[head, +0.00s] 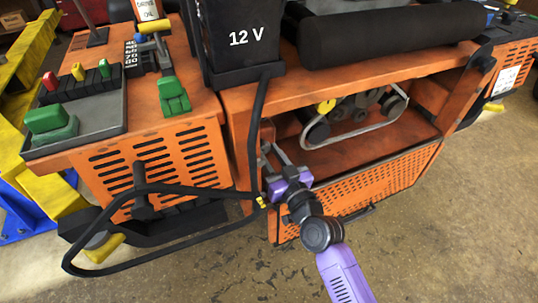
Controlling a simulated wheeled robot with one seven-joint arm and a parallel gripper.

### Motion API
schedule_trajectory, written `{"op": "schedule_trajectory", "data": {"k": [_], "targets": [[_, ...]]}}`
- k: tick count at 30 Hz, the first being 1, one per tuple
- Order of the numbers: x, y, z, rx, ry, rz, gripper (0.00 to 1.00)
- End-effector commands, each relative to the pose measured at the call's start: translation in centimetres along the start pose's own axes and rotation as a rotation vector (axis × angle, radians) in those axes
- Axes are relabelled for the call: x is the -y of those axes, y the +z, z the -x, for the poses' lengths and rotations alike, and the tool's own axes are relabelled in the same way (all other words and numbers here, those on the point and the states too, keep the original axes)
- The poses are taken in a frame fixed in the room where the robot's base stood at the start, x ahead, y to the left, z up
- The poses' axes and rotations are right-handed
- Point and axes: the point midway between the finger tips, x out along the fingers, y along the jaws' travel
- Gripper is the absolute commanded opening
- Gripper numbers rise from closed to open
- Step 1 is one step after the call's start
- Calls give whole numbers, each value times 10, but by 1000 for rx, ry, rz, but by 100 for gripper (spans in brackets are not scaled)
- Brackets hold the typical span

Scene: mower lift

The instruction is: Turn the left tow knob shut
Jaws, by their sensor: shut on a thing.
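My gripper (272,156) reaches up from the lower right on my purple arm, at the left end of the open front bay of the orange mower. Its grey fingers point up and to the left into the bay and are shut on the left tow knob, by the bay's left wall. The fingers and the purple gripper body hide most of the knob. I cannot make out how far it is turned. A yellow knob (325,106) shows deeper in the bay, above and to the right of my gripper, near a belt (397,113).
A black cable (256,130) runs down from the 12 V battery (238,45) close to my gripper's left and loops in front of the mower. A perforated orange panel (370,178) lies right of my gripper. Bare floor is free in front.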

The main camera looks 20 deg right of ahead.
Motion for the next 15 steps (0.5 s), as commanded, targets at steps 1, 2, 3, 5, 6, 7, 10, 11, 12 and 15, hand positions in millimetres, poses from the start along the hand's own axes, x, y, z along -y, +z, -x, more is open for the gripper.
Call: {"op": "schedule_trajectory", "data": {"k": [1,2,3,5,6,7,10,11,12,15], "targets": [[0,0,0,0,0,-5,0],[0,0,0,0,0,-6,0],[0,0,0,0,0,-6,0],[0,0,0,0,0,-6,0],[0,0,0,0,0,-6,0],[0,0,0,0,0,-5,0],[0,0,0,0,0,-5,41],[0,0,0,0,0,-5,41],[0,0,0,0,0,-5,41],[0,0,0,0,0,-4,41]]}}
